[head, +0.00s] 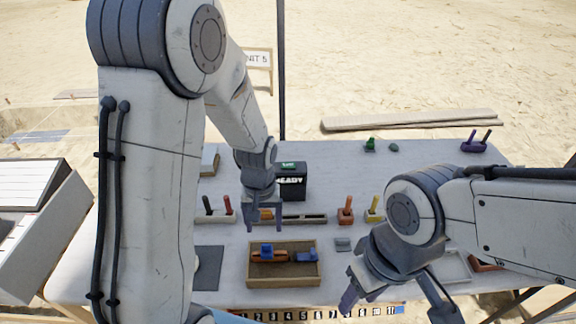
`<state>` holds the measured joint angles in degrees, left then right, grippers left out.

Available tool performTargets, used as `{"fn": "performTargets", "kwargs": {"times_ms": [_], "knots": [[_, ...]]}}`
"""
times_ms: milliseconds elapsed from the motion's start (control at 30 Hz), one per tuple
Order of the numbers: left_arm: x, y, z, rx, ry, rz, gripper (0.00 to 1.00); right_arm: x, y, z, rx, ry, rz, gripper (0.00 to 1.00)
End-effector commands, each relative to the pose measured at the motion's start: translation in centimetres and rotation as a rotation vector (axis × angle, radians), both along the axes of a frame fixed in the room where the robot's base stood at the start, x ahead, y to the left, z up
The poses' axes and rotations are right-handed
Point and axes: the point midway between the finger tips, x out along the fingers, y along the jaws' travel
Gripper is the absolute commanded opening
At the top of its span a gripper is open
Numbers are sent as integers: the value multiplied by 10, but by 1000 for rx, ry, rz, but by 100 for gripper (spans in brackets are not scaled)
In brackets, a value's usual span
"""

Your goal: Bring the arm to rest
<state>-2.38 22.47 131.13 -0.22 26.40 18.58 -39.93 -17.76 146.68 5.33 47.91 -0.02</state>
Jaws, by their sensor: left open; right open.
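My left gripper (265,228) reaches down over the middle of the grey table (330,165), with its fingers apart. An orange item (266,214) shows between its fingers; I cannot tell whether they touch it. Part of the table behind both arms is hidden.
A wooden tray (252,281) holds blue and orange pieces. A black box (292,183) marked READY stands behind my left gripper. Several coloured tools stand in holders, including an orange one (346,212) and a yellow one (374,210). The table's back middle is mostly clear.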

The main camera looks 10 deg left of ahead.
Motion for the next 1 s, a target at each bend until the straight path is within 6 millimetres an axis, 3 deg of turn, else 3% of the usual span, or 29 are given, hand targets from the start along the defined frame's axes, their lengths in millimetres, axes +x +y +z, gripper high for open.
{"fn": "performTargets", "kwargs": {"times_ms": [167,267,400,533,600,733,1000], "knots": [[-3,-9,8,-2,-6,-38,76,0,0,0,0,0,0,47],[-18,-36,31,-8,-18,-152,76,0,0,0,0,0,0,47],[-64,-84,73,-30,-34,-409,76,0,0,0,0,0,0,47],[-116,-112,102,-54,-40,-646,76,0,0,0,0,0,0,47],[-140,-119,112,-65,-42,-749,76,0,0,0,0,0,0,47],[-170,-124,122,-81,-43,-875,76,0,0,0,0,0,0,47],[-180,-124,124,-85,-39,-920,76,0,0,0,0,0,0,47]]}}
